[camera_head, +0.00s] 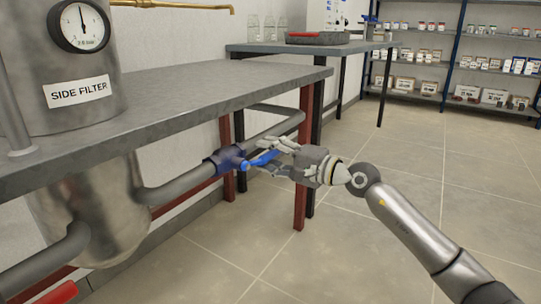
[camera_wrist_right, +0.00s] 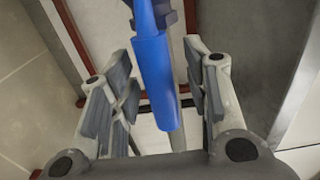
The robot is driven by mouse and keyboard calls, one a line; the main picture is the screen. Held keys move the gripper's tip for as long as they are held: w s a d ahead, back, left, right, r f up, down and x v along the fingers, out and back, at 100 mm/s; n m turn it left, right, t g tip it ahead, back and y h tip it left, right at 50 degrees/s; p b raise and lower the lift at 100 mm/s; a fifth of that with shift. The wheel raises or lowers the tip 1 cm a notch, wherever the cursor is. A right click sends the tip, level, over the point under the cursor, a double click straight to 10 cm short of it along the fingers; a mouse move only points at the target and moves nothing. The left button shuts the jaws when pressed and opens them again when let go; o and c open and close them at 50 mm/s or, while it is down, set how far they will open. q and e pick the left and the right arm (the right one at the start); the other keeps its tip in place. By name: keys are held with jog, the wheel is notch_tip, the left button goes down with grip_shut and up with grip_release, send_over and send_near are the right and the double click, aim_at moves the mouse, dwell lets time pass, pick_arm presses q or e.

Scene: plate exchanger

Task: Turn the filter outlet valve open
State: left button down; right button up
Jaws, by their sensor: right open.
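The blue valve handle (camera_head: 262,158) sticks out from a dark blue valve body (camera_head: 228,160) on the grey outlet pipe, below the bench top. My right gripper (camera_head: 272,156) is at the handle, its fingers reaching toward the valve from the right. In the right wrist view the blue handle (camera_wrist_right: 157,80) stands between the two open fingers (camera_wrist_right: 158,100), with a gap visible on each side. The side filter tank (camera_head: 85,85), labelled SIDE FILTER, stands at the left with a gauge on it. My left gripper is not in view.
The grey bench top (camera_head: 200,95) lies above the valve, with a dark red leg (camera_head: 301,180) close behind my right gripper. A red handle (camera_head: 58,293) shows at the lower left. The tiled floor at the right is clear, with shelves (camera_head: 460,60) far behind.

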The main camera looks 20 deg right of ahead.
jog(key=shift+s, duration=0.1)
jog(key=shift+s+d, duration=0.3)
jog(key=v, duration=1.1)
